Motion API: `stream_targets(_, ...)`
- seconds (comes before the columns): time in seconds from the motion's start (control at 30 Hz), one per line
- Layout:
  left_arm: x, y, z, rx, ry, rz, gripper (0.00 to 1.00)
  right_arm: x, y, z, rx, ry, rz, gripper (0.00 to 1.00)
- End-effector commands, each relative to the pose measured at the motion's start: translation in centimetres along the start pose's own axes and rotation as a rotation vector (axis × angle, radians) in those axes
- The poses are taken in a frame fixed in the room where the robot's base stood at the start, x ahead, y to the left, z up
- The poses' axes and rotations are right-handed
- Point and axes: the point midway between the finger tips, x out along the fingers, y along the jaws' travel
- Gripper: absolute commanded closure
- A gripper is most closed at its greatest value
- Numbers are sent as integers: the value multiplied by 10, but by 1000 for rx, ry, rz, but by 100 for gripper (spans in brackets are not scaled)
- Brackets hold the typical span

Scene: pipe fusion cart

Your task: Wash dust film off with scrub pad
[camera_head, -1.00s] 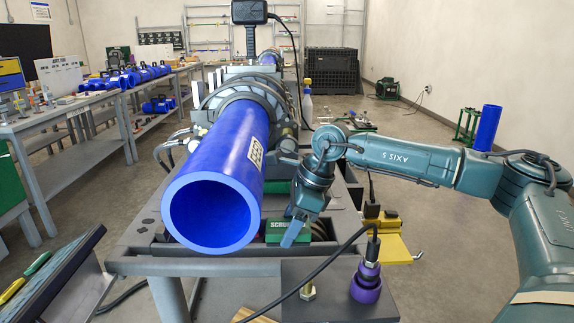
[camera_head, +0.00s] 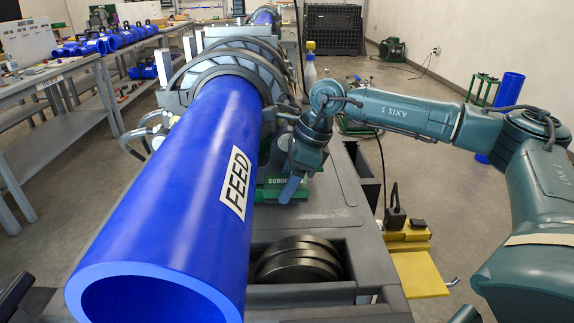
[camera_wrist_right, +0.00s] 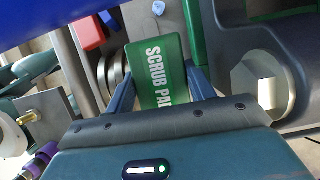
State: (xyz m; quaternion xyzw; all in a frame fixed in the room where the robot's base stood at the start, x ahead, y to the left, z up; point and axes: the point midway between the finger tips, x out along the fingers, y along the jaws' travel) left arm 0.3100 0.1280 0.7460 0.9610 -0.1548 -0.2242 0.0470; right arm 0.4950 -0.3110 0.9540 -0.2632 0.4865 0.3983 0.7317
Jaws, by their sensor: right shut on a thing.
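My right gripper (camera_head: 291,188) is shut on the green scrub pad (camera_head: 270,189), just right of the big blue pipe (camera_head: 185,190) and below its upper side. In the right wrist view, the scrub pad (camera_wrist_right: 160,70) sits between the two blue fingers of the right gripper (camera_wrist_right: 161,88), its white lettering facing the camera. The blue pipe carries a white FEED label (camera_head: 236,183) and points its open end at me. It also shows at the top left of the right wrist view (camera_wrist_right: 25,20). I cannot make out a dust film on it.
Grey ring clamps (camera_head: 235,60) hold the pipe on the grey cart (camera_head: 335,215). Dark discs (camera_head: 298,262) lie in a cart recess. A yellow bracket (camera_head: 418,270) sticks out at the cart's right side. Benches stand at left; the floor farther right is mostly clear.

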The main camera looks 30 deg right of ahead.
Motion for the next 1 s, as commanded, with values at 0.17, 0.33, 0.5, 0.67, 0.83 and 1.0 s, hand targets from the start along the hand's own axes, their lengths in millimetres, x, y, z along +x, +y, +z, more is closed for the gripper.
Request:
stream_targets(0.17, 0, -1, 2, 2, 7, -2, 24, 5, 0, -2, 0, 0, 0, 68)
stream_targets(0.33, -3, -4, 3, 11, 37, -10, 24, 20, 0, -9, 0, 0, 0, 68)
stream_targets(0.5, -8, -8, 2, 25, 76, -21, 24, 37, 0, -16, 1, -1, -1, 68)
stream_targets(0.67, -12, -10, 0, 35, 105, -28, 24, 48, 0, -21, 1, -1, -1, 68)
stream_targets(0.83, -16, -11, -3, 39, 126, -32, 24, 54, 0, -23, 1, -1, -1, 68)
stream_targets(1.0, -17, -11, -2, 40, 125, -33, 24, 55, 0, -24, 1, -1, -1, 68)
